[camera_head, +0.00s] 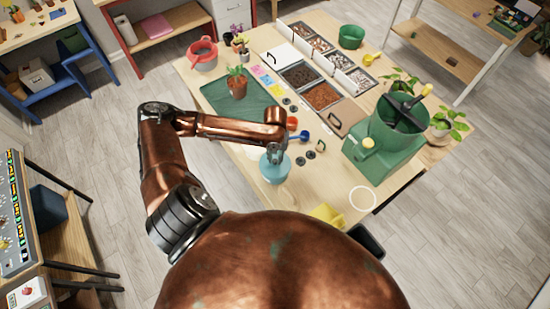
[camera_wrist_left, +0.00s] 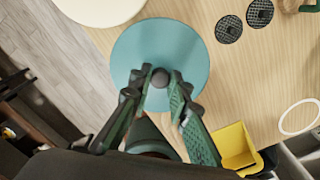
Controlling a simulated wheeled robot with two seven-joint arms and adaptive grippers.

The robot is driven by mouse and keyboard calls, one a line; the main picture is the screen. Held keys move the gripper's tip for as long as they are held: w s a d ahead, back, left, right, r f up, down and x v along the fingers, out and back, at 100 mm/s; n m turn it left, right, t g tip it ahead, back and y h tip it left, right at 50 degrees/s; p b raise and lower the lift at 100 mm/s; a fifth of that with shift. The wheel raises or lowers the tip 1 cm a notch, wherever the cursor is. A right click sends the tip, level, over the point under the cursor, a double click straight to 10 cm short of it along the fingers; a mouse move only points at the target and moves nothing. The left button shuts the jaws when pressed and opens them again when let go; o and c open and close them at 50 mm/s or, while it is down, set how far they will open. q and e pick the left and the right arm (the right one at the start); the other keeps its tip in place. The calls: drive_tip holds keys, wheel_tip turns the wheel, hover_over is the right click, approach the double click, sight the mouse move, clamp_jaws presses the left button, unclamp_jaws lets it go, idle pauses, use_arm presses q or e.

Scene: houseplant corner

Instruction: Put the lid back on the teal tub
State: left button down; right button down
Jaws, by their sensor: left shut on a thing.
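The round teal lid (camera_wrist_left: 185,48) fills the middle of the left wrist view, with a small dark knob (camera_wrist_left: 160,77) at its centre. My left gripper (camera_wrist_left: 159,92) is shut on the lid by this knob, one finger on each side. In the head view my left gripper (camera_head: 275,150) points down over the light teal round shape (camera_head: 274,173) near the table's front left edge. I cannot tell the tub apart from the lid there, nor whether the lid touches it. My right gripper is not in view.
Black mesh discs (camera_wrist_left: 229,29) lie on the table (camera_wrist_left: 270,75) beside the lid. A cream round thing (camera_wrist_left: 98,8) is at the wrist view's upper left. A yellow container (camera_wrist_left: 235,146) and a white ring (camera_head: 362,198) are right of the lid. A green machine (camera_head: 385,143) stands farther right.

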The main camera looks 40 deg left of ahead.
use_arm(q)
drive_tip(key=shift+p, duration=0.45)
idle(0.5)
drive_tip(key=c, duration=1.7)
unclamp_jaws()
drive_tip(key=shift+c, duration=0.2)
drive_tip(key=o, duration=0.5)
drive_tip(key=shift+r+p, duration=3.55)
drive_tip(key=shift+p, duration=0.45)
